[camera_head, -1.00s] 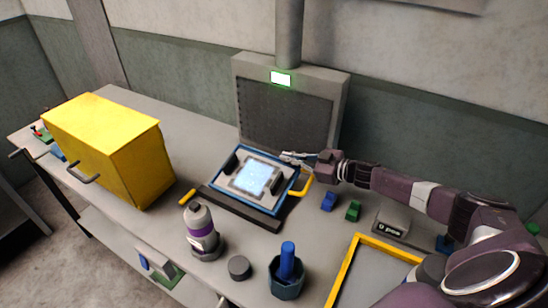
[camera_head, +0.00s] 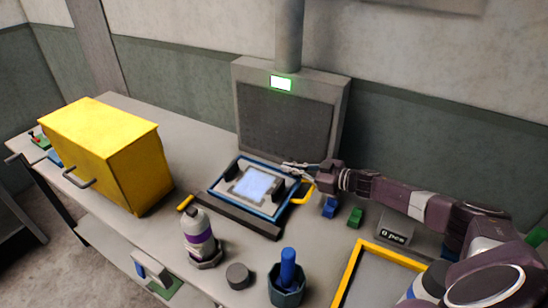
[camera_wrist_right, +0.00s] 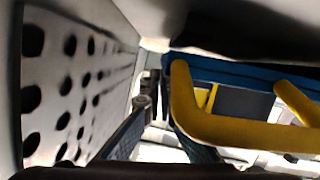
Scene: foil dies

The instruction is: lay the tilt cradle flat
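The tilt cradle is a blue-framed tray (camera_head: 267,214) with a pale lit panel (camera_head: 252,184) and dark side blocks. It rests behind a dark bar (camera_head: 238,215) on the bench, in the middle of the head view. Its tilt looks small, but I cannot tell whether it is fully flat. A yellow handle (camera_head: 304,192) is on its right side. My right gripper (camera_head: 288,166) is at the tray's back right, beside this handle. In the right wrist view, the fingers are apart, and the yellow handle (camera_wrist_right: 230,128) and blue frame (camera_wrist_right: 235,72) are close at the right. My left gripper is out of view.
A grey perforated panel (camera_head: 285,120) with a lit sign stands behind. A yellow cabinet (camera_head: 105,150) is at left. A bottle (camera_head: 197,235), dark puck (camera_head: 238,275) and blue-handled cup (camera_head: 287,285) stand in front. Small blocks (camera_head: 355,217) and a yellow-edged tray (camera_head: 350,270) are at right.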

